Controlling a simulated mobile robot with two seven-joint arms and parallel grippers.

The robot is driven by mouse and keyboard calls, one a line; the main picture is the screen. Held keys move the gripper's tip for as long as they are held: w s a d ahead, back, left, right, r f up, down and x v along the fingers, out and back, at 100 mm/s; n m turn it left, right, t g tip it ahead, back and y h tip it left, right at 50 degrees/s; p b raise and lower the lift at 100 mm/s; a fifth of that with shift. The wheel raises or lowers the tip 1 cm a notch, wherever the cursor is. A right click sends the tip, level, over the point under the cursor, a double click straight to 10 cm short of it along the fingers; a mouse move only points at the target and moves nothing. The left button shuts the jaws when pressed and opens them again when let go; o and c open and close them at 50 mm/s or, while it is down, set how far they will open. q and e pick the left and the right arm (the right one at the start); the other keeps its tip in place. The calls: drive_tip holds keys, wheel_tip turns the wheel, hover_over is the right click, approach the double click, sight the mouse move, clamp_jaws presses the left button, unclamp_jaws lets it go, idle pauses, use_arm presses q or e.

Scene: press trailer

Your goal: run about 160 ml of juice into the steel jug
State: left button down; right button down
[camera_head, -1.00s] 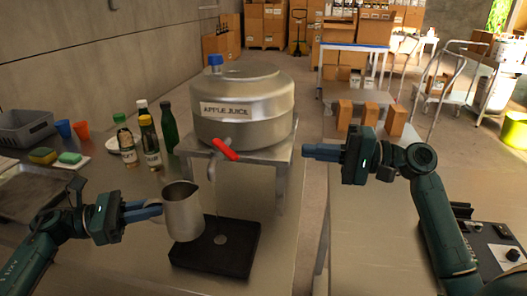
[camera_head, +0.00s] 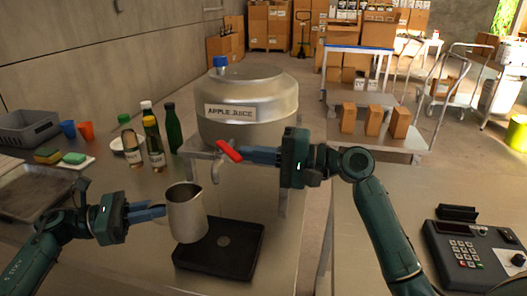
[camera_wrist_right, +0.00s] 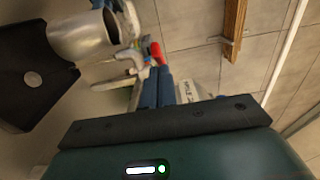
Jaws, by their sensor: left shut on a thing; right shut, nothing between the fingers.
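The steel jug (camera_head: 187,214) is upright. My left gripper (camera_head: 160,211) is shut on it at its left side, above the left edge of a black tray (camera_head: 218,262). The jug's inside bottom is hidden. The steel apple juice tank (camera_head: 247,100) has a tap with a red lever (camera_head: 229,150); its spout (camera_head: 215,172) is to the right of the jug's mouth and above it. My right gripper (camera_head: 248,155) is shut and empty, its tips at the lever's right end; I cannot tell if they touch. The right wrist view shows the lever (camera_wrist_right: 157,53) just beyond the fingers (camera_wrist_right: 158,84) and the jug (camera_wrist_right: 82,38).
The tank stands on a steel stand (camera_head: 285,160). Bottles (camera_head: 154,142) stand left of it, with sponges (camera_head: 60,156) and a grey crate (camera_head: 28,127) further left. A keypad device (camera_head: 468,255) lies on the right counter. A gap separates the counters.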

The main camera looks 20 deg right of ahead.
sight(242, 161)
use_arm(q)
drive_tip(key=shift+r, duration=0.1)
use_arm(e)
drive_tip(key=a, duration=0.1)
drive_tip(key=s+a+m+t+h, duration=0.1)
drive_tip(key=a+t, duration=0.1)
drive_tip(key=shift+s+m, duration=0.3)
drive_tip(key=shift+d, duration=0.1)
